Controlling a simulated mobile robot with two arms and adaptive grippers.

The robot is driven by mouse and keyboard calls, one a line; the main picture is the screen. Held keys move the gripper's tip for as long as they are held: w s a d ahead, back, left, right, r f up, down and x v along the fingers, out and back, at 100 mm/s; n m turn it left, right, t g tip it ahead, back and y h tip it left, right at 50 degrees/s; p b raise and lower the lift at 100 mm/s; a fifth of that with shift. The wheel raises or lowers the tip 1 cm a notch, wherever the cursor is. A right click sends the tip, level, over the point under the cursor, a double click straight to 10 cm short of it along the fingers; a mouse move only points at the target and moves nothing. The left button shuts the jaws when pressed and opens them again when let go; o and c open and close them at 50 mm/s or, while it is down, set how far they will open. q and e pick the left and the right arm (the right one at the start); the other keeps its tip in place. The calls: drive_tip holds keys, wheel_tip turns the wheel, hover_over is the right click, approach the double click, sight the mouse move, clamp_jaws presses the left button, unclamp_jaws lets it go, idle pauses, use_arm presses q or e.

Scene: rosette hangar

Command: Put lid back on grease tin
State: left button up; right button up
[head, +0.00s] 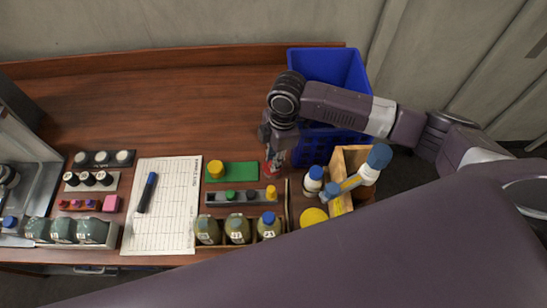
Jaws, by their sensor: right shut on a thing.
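My right gripper (278,140) points down over the table's right part, just right of a green mat (240,172), and is shut on a small red thing (272,167). The gripper hides most of it, so I cannot tell whether it is the lid or the tin. A small round yellow thing (215,169) sits on the left end of the green mat. A flat yellow disc (313,217) lies near the front edge, right of the bottles. I cannot tell which of these is the grease tin or its lid. My left gripper is not in view.
A blue crate (330,65) stands behind the gripper. A wooden box (342,165) with blue-capped bottles is at the right. A tray with several small caps (240,197), a row of green bottles (238,231) and a paper sheet with a marker (163,205) lie in front. The back left is clear.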

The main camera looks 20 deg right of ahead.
idle(0.4)
drive_tip(key=o, duration=1.4)
drive_tip(key=shift+c, duration=0.2)
wheel_tip(320, 180, up, 5)
drive_tip(key=p, duration=0.5)
drive_tip(key=shift+r+p, duration=1.05)
drive_tip(key=shift+p, duration=0.05)
drive_tip(key=shift+c, duration=0.2)
